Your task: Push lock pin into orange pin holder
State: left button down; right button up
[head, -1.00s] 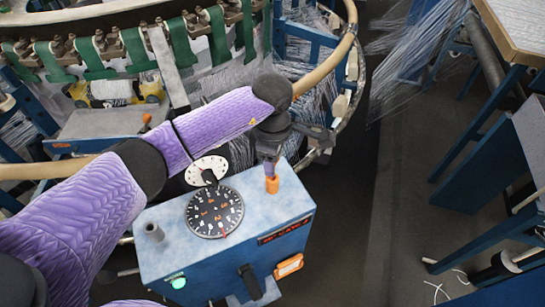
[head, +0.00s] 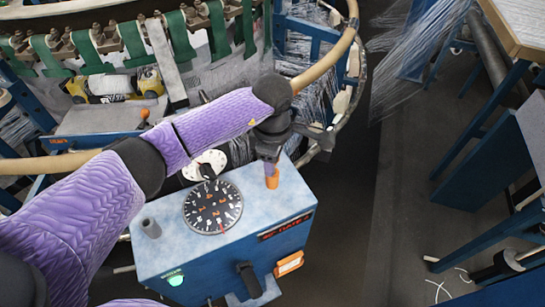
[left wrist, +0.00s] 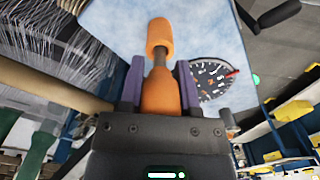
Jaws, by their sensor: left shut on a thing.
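My left gripper (head: 269,166) is above the right part of the blue control box (head: 170,250) in the head view. In the left wrist view its purple fingers (left wrist: 160,88) are shut on the lock pin's orange handle (left wrist: 160,93). The pin's metal shank points at the orange pin holder (left wrist: 159,38), a short cylinder on the box top. The shank end meets the holder's near end; how deep it sits cannot be told. In the head view the orange holder (head: 272,181) shows just below the fingertips. My right gripper is not in view.
The loom's beige ring (head: 325,62) curves behind my arm. A blue frame (head: 485,140) stands at the right, with bare floor between it and the box.

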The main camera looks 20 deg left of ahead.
pick_arm(q)
jog(key=shift+f+b, duration=1)
jog(key=shift+f, duration=0.4)
jog(key=shift+c, duration=1.2)
grip_release()
jog(key=shift+r, duration=0.1)
notch_tip(320, 180, up, 10)
jog(key=shift+f+p, duration=0.1)
jog(key=shift+p, duration=0.6)
